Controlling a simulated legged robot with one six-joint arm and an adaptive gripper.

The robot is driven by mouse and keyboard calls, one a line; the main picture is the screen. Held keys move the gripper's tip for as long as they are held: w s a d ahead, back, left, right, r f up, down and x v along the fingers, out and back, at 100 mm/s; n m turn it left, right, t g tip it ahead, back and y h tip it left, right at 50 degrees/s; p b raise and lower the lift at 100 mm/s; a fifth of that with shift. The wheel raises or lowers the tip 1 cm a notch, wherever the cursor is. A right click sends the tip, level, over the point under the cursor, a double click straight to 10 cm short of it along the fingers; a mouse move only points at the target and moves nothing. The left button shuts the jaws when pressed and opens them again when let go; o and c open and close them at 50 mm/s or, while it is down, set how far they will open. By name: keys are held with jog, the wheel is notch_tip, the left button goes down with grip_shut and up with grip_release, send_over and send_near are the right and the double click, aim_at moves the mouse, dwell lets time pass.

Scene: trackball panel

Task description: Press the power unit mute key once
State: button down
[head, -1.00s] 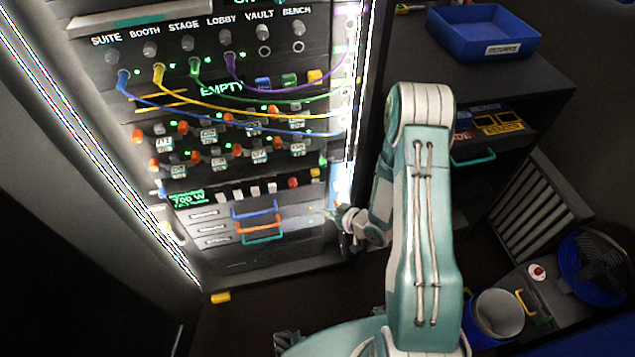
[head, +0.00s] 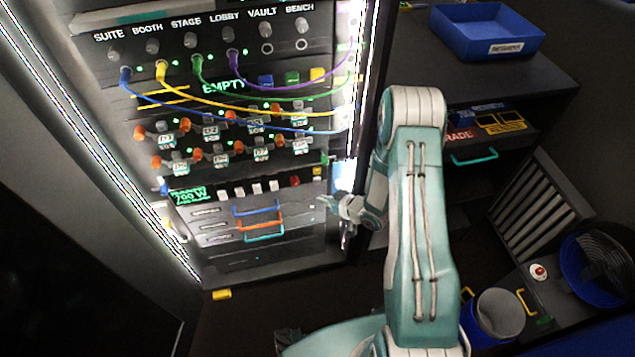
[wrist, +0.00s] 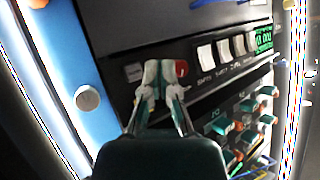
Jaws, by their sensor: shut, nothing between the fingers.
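The power unit is the dark strip with a green lit display (head: 188,196) on the rack; it also shows in the wrist view (wrist: 264,40). Several white keys (head: 249,188) sit beside the display, also seen in the wrist view (wrist: 222,50). A red button (head: 294,181) sits past them. In the wrist view a small grey key (wrist: 133,72) lies left of the red button (wrist: 182,68). I cannot read which is the mute key. My gripper (head: 322,201) is shut and empty. In the wrist view its fingertips (wrist: 160,72) overlap the panel between the grey key and red button; contact cannot be told.
Coloured drawer handles (head: 258,224) stick out below the strip. Knobs and patch cables (head: 250,105) cover the panel above. The bright rack edge (head: 345,175) is close to my gripper. A blue tray (head: 487,32) is on the cabinet at right.

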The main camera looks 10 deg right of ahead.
jog(key=shift+w, duration=1.8)
jog(key=shift+w, duration=0.1)
jog(key=shift+w+r, duration=0.1)
jog(key=shift+w, duration=0.2)
jog(key=shift+w, duration=0.4)
dwell(0.8)
jog(key=shift+s, duration=0.8)
jog(key=s, duration=0.5)
